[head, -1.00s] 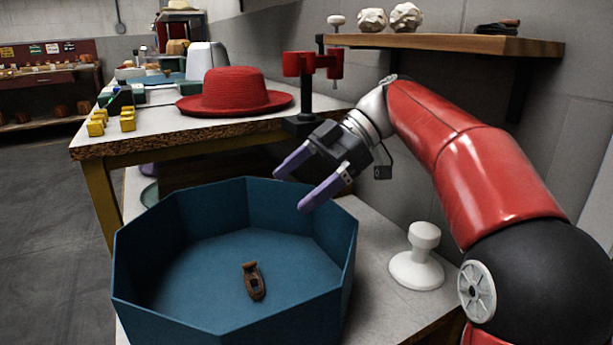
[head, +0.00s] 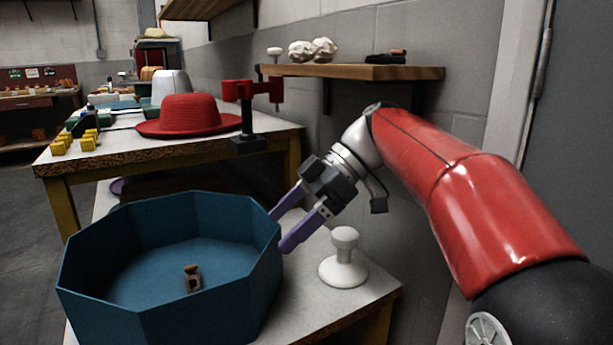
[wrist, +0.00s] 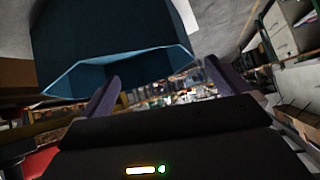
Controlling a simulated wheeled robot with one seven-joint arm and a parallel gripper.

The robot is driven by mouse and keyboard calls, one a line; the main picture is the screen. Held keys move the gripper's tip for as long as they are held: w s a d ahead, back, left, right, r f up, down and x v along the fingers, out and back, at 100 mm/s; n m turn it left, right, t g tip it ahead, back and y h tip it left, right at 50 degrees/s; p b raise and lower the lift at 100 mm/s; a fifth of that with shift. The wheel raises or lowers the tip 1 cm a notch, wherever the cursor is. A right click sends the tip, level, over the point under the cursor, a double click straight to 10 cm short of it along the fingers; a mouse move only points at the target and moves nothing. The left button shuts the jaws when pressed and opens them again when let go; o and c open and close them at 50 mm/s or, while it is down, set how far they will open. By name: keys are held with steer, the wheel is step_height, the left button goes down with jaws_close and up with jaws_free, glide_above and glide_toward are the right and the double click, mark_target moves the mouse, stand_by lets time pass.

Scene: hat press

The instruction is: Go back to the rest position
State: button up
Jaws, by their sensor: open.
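My gripper (head: 278,228) has two purple fingers spread apart with nothing between them. In the head view it is at the right rim of the blue octagonal bin (head: 90,300), close to its wall; I cannot tell if they touch. In the wrist view the fingers of my gripper (wrist: 160,95) are apart and the blue bin (wrist: 100,40) fills the upper left. A small brown object (head: 192,279) lies on the bin's floor.
A white knobbed stand (head: 344,262) is on the low table right of the bin. Behind are a red hat (head: 190,113) and a red clamp (head: 250,92) on the workbench (head: 110,158). A wooden shelf (head: 350,72) juts from the wall.

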steer(key=s+d+f+m+t+h+p, duration=0.5)
steer(key=s+d+f+m+t+h, duration=0.3)
steer(key=s+d+f+m, duration=0.6)
steer(key=s+d+m+h, duration=0.1)
steer(key=s+d+m, duration=0.1)
steer(key=d+m, duration=0.2)
steer(key=shift+s+m+t, duration=0.3)
steer(key=shift+m+t, duration=0.1)
steer(key=shift+m, duration=0.5)
stand_by(0.4)
